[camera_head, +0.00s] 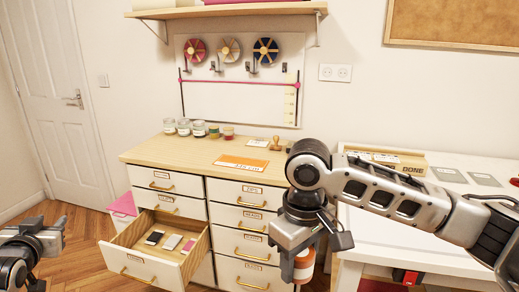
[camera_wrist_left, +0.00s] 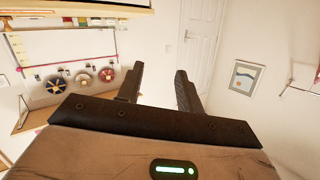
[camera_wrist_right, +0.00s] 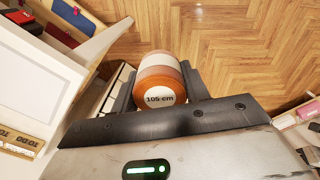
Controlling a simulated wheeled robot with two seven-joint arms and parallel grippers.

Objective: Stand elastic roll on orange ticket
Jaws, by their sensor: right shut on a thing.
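The elastic roll (camera_head: 303,268) is an orange and white cylinder, held below my right gripper (camera_head: 312,248) in front of the drawer cabinet. In the right wrist view the elastic roll (camera_wrist_right: 160,82) sits between the two fingers of my right gripper (camera_wrist_right: 160,92), its end marked "105 cm". The orange ticket (camera_head: 241,163) lies flat on the wooden cabinet top, with a white strip along its front. My left gripper (camera_head: 50,236) is at the far left, away from the cabinet. In the left wrist view its fingers (camera_wrist_left: 158,85) are apart with nothing between them.
The cabinet top (camera_head: 165,150) holds several jars and spools (camera_head: 199,129) at the back and a wooden stamp (camera_head: 276,144). An open drawer (camera_head: 150,262) juts out at the left front. A white table (camera_head: 430,225) stands at right, under my right arm.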

